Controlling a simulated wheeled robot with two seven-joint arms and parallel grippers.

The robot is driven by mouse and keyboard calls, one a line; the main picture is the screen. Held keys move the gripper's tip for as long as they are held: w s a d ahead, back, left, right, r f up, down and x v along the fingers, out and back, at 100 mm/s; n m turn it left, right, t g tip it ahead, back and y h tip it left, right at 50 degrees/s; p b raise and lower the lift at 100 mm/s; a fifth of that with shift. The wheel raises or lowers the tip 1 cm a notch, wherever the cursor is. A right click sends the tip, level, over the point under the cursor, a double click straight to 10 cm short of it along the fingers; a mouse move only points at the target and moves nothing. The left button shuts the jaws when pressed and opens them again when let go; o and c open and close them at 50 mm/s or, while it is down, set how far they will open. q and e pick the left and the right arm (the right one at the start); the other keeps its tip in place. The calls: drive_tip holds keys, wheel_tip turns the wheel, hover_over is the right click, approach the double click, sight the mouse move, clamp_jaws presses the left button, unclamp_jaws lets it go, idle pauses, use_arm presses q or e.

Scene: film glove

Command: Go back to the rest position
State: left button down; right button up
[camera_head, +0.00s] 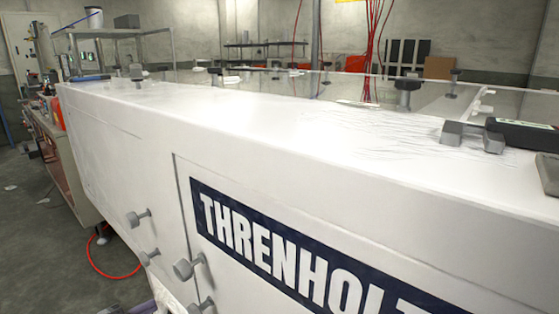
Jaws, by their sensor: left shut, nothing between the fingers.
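A small part of my left gripper (150,306) shows at the bottom edge, low in front of the white cabinet (130,125). It is shut with nothing between its fingers, and most of it is cut off by the frame. My right gripper is out of view.
The long white cabinet, lettered "THRENHOL", fills the middle and right. Grey knobs (187,268) stick out of its front. A dark device (522,133) lies on top at the right. A workbench (62,165) and a red hose (112,277) are at the left, beside open floor (35,255).

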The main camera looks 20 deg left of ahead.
use_arm(q)
drive_tip(key=s+d+f+n+g+y+p, duration=0.25)
drive_tip(key=s+f+n+g+y, duration=0.2)
drive_tip(key=s+f, duration=0.5)
drive_tip(key=s+d+f+n+g+y+p, duration=0.1)
drive_tip(key=s+d+f+n+g+y, duration=0.25)
drive_tip(key=s+f+n, duration=0.55)
drive_tip(key=s+d+f+g, duration=0.2)
drive_tip(key=s+d, duration=0.2)
drive_tip(key=s, duration=0.3)
drive_tip(key=s+d+f+g+p, duration=0.1)
drive_tip(key=s+d+f+g, duration=0.2)
drive_tip(key=s, duration=0.5)
drive_tip(key=s+d+f+g+h, duration=0.1)
drive_tip(key=s+d+f+g, duration=0.1)
drive_tip(key=s+d, duration=0.3)
drive_tip(key=shift+s+d+f+n+g, duration=0.25)
drive_tip(key=shift+s+n+g, duration=0.3)
drive_tip(key=shift+s, duration=1.1)
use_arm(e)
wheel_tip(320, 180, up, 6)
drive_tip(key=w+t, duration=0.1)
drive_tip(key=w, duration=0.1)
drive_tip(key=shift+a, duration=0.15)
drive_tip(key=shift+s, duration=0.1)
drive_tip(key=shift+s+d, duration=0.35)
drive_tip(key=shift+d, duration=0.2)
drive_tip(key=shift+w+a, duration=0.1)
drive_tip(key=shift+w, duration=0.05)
